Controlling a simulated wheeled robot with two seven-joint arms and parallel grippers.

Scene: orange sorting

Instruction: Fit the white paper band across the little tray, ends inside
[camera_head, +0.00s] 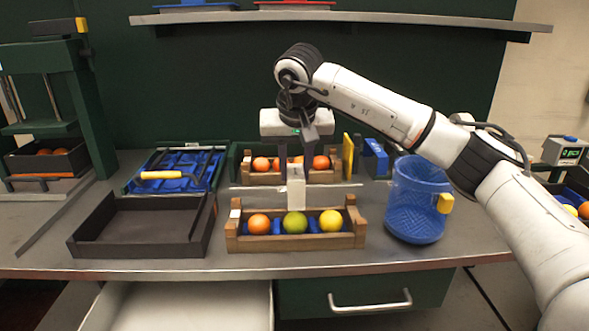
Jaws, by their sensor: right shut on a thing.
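The little tray (296,242) is a wooden crate at the front middle of the bench. It holds an orange (259,224), a green fruit (295,222) and a yellow fruit (331,220) on blue lining. My right gripper (296,164) points down above the back of the tray, shut on the white paper band (296,188). The band shows as a white upright piece below the fingers, behind the green fruit. A thin pale strip runs sideways at its level; I cannot tell whether it belongs to the band or whether the band touches the tray. My left gripper is not in view.
A second wooden crate (331,177) with oranges stands behind. A dark empty tray (138,221) lies left, with a blue-lined box (185,172) behind it. A blue mesh basket (417,205) stands right. A green press (58,105) is far left. A shelf (400,18) runs above.

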